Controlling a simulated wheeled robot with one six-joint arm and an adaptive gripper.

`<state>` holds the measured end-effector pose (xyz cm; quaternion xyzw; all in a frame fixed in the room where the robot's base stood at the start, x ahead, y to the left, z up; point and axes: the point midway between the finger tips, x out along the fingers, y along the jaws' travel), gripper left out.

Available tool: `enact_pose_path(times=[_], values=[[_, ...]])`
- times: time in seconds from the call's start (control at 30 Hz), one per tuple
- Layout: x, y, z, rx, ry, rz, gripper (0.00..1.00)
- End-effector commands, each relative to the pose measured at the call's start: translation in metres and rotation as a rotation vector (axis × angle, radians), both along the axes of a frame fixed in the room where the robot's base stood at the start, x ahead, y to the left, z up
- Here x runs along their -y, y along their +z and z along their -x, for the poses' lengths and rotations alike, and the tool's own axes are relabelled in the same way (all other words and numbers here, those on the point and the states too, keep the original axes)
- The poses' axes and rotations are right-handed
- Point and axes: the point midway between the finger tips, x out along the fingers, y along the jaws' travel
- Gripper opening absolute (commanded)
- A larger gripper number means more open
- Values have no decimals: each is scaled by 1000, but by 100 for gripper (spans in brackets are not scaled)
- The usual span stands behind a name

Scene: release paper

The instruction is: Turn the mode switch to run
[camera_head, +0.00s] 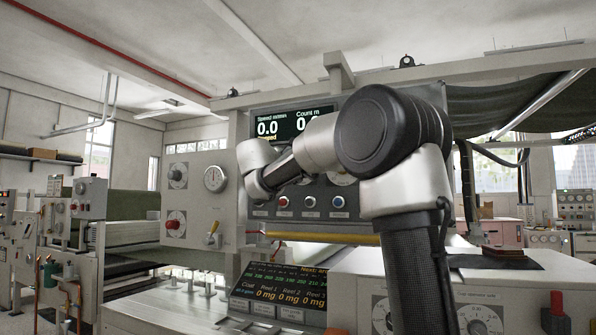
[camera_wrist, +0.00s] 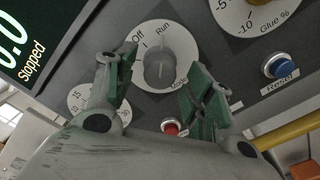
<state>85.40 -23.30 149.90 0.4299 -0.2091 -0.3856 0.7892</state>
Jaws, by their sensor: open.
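The mode switch (camera_wrist: 159,66) is a grey knob on a round white dial plate marked Off, Run and Mode, seen in the wrist view. Off is at the dial's upper left and Run at its top. A thin pale line shows on the knob; I cannot tell surely which mark it points to. My gripper (camera_wrist: 160,72) is open, with one green-padded finger on each side of the knob. No contact with the knob is clear. In the head view my arm hides the switch and the gripper's fingertips.
The display (camera_head: 290,127) reads 0.0, and "Stopped" shows on it in the wrist view. A blue Reset button (camera_wrist: 276,65), a red button (camera_wrist: 171,128) and a glue dial (camera_wrist: 262,14) are near the switch. A yellow bar (camera_head: 320,238) runs below the panel.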

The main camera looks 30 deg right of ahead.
Motion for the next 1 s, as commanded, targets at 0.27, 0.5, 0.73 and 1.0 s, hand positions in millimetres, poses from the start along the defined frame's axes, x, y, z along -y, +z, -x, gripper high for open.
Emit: enact_pose_path(times=[0.27,0.5,0.73,1.0], values=[[-51,0,38,0,5,0,53],[-73,0,56,0,1,0,53],[-75,0,58,0,-1,0,53],[-74,0,58,0,0,0,53]])
